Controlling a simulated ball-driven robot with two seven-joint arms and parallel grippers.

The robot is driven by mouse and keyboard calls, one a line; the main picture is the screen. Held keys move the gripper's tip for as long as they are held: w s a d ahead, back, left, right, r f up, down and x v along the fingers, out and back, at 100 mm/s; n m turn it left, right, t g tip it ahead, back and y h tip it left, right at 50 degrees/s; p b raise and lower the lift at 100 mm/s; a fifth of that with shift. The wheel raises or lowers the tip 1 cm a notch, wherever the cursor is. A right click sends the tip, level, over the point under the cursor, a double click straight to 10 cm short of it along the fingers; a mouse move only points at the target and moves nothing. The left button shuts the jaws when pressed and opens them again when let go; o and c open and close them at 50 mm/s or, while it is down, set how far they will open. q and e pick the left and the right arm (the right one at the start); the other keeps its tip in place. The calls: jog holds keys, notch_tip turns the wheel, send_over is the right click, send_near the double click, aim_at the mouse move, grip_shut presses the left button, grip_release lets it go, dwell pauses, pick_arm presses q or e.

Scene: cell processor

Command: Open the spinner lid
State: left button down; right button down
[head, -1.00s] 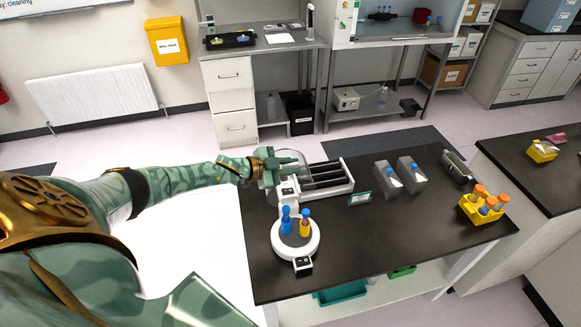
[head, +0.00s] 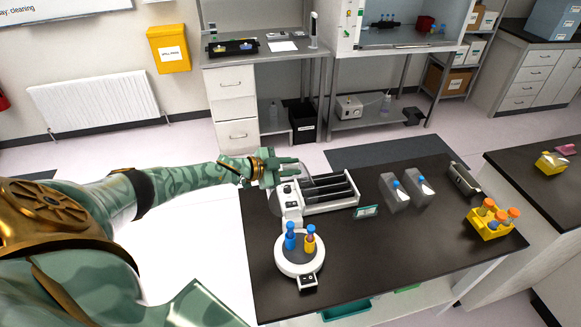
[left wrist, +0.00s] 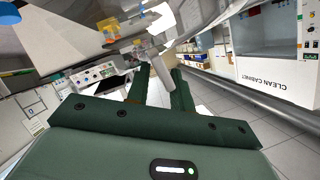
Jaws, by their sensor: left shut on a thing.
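The white processor unit (head: 292,208) stands on the dark bench at its left end. My left gripper (head: 290,168) is at the back left of the unit, over the bench edge. It is shut on a pale, see-through part, apparently the spinner lid (head: 276,200); its outline is faint and its angle hard to tell. In the left wrist view a pale grey bar lies between the fingers (left wrist: 163,75). My right gripper is out of view.
A yellow tube rack (head: 490,222) sits at the bench's right end. The front middle of the bench is clear.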

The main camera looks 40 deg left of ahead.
pick_arm(q)
jog(key=c, duration=1.5)
grip_release()
jog(key=shift+s+f, duration=0.3)
jog(key=shift+f, duration=0.3)
jog(key=shift+s+a, duration=0.1)
jog(key=shift+s+a+r, duration=0.1)
jog(key=shift+s+r, duration=0.05)
jog(key=v, duration=0.5)
jog(key=p+v, duration=0.1)
jog(key=v, duration=0.4)
jog(key=r+v, duration=0.1)
jog(key=v, duration=0.4)
jog(key=shift+a+r, duration=0.1)
jog(key=shift+a, duration=0.05)
